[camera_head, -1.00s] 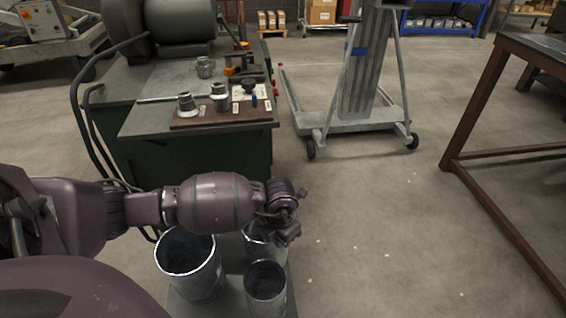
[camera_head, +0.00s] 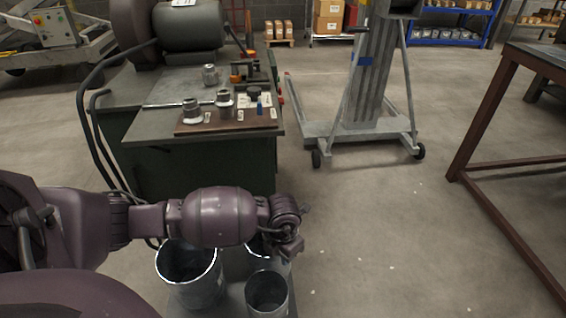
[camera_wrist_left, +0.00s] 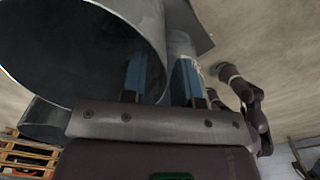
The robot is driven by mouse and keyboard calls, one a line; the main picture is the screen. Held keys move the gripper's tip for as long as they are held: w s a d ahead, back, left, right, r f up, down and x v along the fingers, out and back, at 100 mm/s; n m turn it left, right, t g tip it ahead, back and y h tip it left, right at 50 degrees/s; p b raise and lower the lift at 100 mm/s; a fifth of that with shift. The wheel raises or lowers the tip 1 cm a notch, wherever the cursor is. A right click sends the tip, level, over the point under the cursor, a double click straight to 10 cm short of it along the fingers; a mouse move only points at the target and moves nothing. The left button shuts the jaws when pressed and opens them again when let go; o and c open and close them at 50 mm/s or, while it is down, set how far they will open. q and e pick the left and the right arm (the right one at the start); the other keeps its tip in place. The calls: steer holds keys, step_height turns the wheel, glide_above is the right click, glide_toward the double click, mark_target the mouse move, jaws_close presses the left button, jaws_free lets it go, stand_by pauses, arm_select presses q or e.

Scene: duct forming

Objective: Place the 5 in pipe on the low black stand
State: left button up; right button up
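Several open grey metal pipes stand upright at the bottom of the head view: a wide one (camera_head: 190,282), a narrower one (camera_head: 267,295) and one partly hidden behind my left gripper (camera_head: 257,262). I cannot tell which is the 5 in pipe. My left gripper (camera_head: 290,248) is above the partly hidden pipe. In the left wrist view, its blue fingers (camera_wrist_left: 162,80) are at a large pipe's rim (camera_wrist_left: 150,20), one over the dark opening and one beside the wall. Whether they press on the wall is unclear. No low black stand is clearly visible.
The pipes stand on a flat grey surface (camera_head: 233,300). A dark green workbench (camera_head: 150,125) with fittings on a brown board (camera_head: 226,124) is behind. A wheeled lift (camera_head: 365,130) stands at back centre. A brown-framed table (camera_head: 490,115) is right. The floor between is open.

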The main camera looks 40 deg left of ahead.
arm_select(q)
steer(key=shift+r, duration=0.35)
steer(key=r+p, duration=0.1)
steer(key=r, duration=0.3)
steer(key=shift+w+r+p, duration=0.2)
steer(key=shift+r+p, duration=0.05)
steer(key=shift+p, duration=0.15)
step_height(320, 180, up, 6)
steer(key=shift+s+f+p, duration=0.1)
steer(key=shift+f+p, duration=0.1)
steer(key=shift+p, duration=0.7)
steer(key=shift+s+r, duration=0.1)
steer(key=shift+r, duration=0.65)
arm_select(e)
steer(key=shift+s+d+r+m, duration=0.35)
steer(key=shift+s+d+m, duration=0.15)
steer(key=shift+s+m, duration=0.1)
